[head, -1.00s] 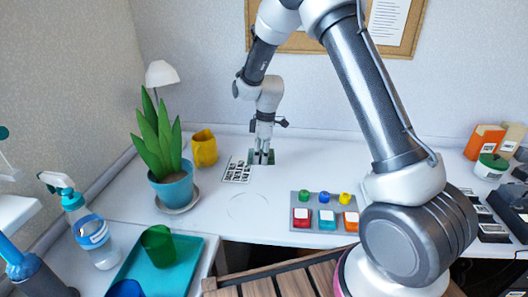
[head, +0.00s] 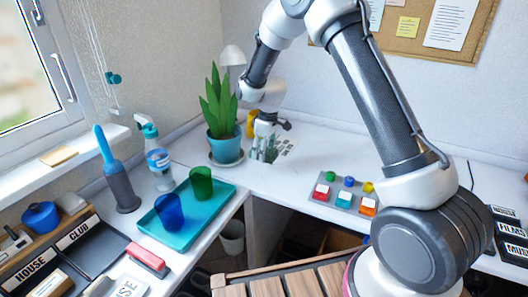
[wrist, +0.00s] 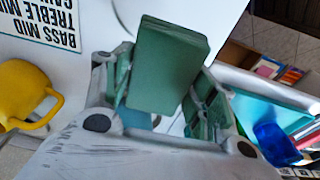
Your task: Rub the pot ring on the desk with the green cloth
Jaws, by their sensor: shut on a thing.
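My gripper (head: 264,152) is low over the white desk (head: 310,160), just right of the potted plant. In the wrist view my gripper (wrist: 162,88) is shut on the green cloth (wrist: 168,65), a folded dark green block between the fingers. The cloth's underside is at or very near the desk; contact cannot be told. A faint arc of the pot ring (wrist: 118,18) shows on the desk beside the cloth in the wrist view.
The plant in its teal pot (head: 224,147) stands close left of my gripper. A lettered card (head: 286,147) lies just behind right, and a yellow mug (wrist: 25,95) is near. A teal tray (head: 215,208) with cups lies front left. A button panel (head: 345,197) sits to the right.

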